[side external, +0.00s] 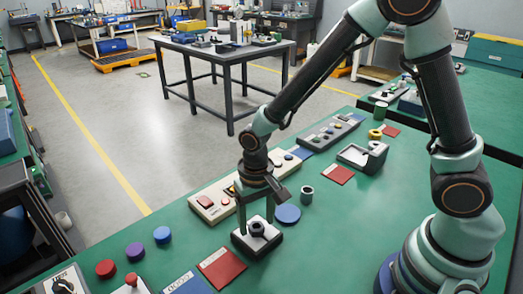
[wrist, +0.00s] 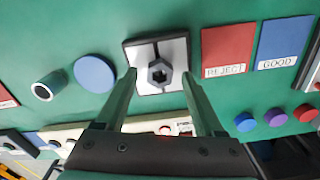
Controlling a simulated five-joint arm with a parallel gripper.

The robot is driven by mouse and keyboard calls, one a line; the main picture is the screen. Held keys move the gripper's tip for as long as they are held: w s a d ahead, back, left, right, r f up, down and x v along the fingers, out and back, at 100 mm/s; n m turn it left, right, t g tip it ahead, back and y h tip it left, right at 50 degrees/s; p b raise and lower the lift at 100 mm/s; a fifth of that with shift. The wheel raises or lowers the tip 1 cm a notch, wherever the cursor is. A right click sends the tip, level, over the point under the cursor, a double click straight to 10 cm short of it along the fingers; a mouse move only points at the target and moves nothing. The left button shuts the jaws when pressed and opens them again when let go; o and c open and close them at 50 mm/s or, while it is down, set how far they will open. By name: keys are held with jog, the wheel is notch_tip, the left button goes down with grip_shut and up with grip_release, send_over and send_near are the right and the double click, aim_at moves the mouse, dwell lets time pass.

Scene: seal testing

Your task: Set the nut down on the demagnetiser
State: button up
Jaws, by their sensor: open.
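A dark hex nut (side external: 257,228) rests on the pale top plate of a square black-based block, which looks like the demagnetiser (side external: 244,242), though I can read no label on it. In the wrist view the nut (wrist: 160,74) lies near the middle of the plate of the demagnetiser (wrist: 144,54). My gripper (side external: 256,226) is open above the block, its fingers pointing down on either side of the nut. In the wrist view my gripper (wrist: 159,75) shows a clear gap between each fingertip and the nut.
A blue disc (wrist: 95,73) and a dark hollow cylinder (wrist: 48,86) stand beside the block. Red REJECT (wrist: 228,48) and blue GOOD (wrist: 285,42) mats lie on its other side. A long button panel (side external: 213,202) runs behind my gripper.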

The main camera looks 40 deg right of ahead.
notch_tip(320, 180, up, 10)
jog(key=s+d+r+n+t, duration=0.3)
jog(key=s+d+r+t, duration=0.2)
jog(key=d+r, duration=0.5)
jog(key=shift+s+d+r+t, duration=0.2)
jog(key=shift+d+r+t, duration=0.15)
jog(key=shift+d, duration=0.65)
